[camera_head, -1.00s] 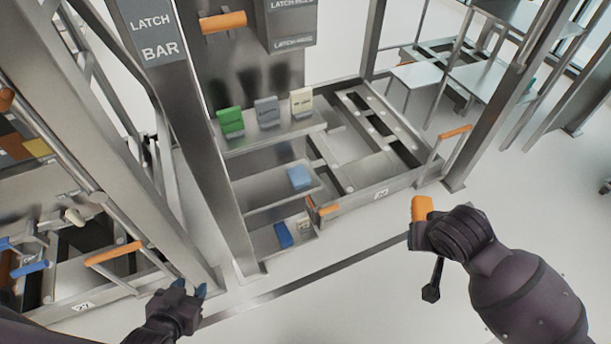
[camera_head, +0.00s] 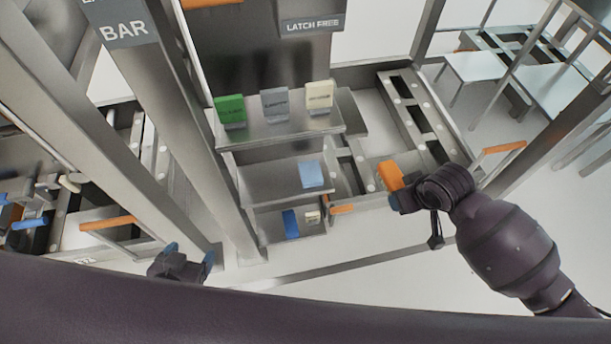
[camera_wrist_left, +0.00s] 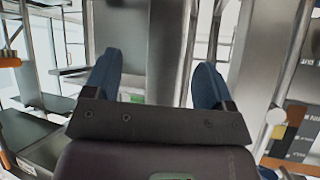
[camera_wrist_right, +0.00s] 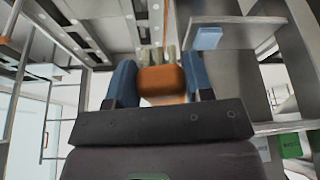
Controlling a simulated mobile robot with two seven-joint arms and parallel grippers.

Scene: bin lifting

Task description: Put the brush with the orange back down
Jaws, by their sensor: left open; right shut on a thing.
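The brush with the orange back (camera_head: 389,174) is in my right gripper (camera_head: 398,192), held in the air just right of the shelf unit. In the right wrist view its orange back (camera_wrist_right: 162,80) sits between the two blue fingers, with pale parts showing beyond it. My right gripper is shut on it. My left gripper (camera_head: 190,256) is open and empty, low at the left near the foot of a post. Its spread blue fingers also show in the left wrist view (camera_wrist_left: 155,75).
A steel shelf unit (camera_head: 275,137) holds green (camera_head: 230,110), grey (camera_head: 275,104) and cream (camera_head: 319,97) blocks on top. A light blue block (camera_head: 311,174) and a blue block (camera_head: 290,224) are on lower shelves. Thick metal posts (camera_head: 180,120) stand left.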

